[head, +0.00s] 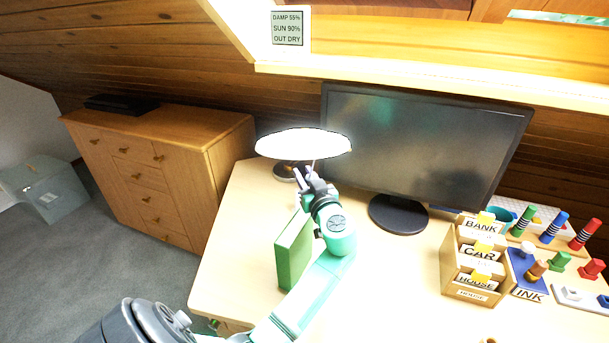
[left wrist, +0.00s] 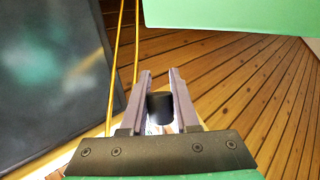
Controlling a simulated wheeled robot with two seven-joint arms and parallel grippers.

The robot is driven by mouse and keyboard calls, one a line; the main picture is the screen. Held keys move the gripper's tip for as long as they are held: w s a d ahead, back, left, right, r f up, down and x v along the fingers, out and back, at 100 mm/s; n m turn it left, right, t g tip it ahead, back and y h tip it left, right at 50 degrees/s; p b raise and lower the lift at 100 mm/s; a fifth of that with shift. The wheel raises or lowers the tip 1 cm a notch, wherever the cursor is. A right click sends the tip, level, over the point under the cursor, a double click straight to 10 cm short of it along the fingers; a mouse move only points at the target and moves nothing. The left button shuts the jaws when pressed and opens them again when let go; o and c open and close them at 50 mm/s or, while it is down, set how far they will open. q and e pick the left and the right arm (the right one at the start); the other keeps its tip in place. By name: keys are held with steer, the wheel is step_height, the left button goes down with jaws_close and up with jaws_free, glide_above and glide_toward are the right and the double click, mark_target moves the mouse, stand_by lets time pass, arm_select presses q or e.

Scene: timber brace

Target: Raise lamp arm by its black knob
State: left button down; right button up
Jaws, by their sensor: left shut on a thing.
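The desk lamp has a wide, brightly lit white shade (head: 303,143) at the desk's back left, with a round dark base (head: 284,172) partly hidden behind my gripper. My left gripper (head: 304,174) is just below the shade. In the left wrist view my left gripper (left wrist: 161,88) is shut on the black knob (left wrist: 160,107), which sits between its two fingers. Thin brass-coloured rods (left wrist: 118,60) run beside the fingers there. In the head view the knob is hidden by the gripper. My right gripper is out of view.
A monitor (head: 425,140) stands close to the right of the lamp. A green upright block (head: 293,250) stands beside my left forearm. A card box (head: 468,262) and coloured pegs are at the right. A wooden chest of drawers (head: 150,165) stands left of the desk.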

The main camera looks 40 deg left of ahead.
arm_select(q)
steer(key=w+a+r+g+h+p, duration=0.1)
steer(key=w+a+r+h+p, duration=0.1)
steer(key=a+r+p, duration=0.3)
steer(key=w+a+r+g+h+p, duration=0.1)
steer(key=w+a+r+p, duration=0.3)
steer(key=r+p, duration=0.5)
steer(key=shift+w+a+r+g+h+p, duration=0.35)
steer(key=shift+a+h, duration=0.35)
steer(key=shift+a, duration=0.45)
steer(key=shift+r, duration=0.15)
steer(key=c, duration=0.9)
jaws_free()
steer(key=shift+o, duration=1.2)
steer(key=shift+a, duration=0.1)
steer(key=b+v, duration=0.4)
steer(key=v, duration=1)
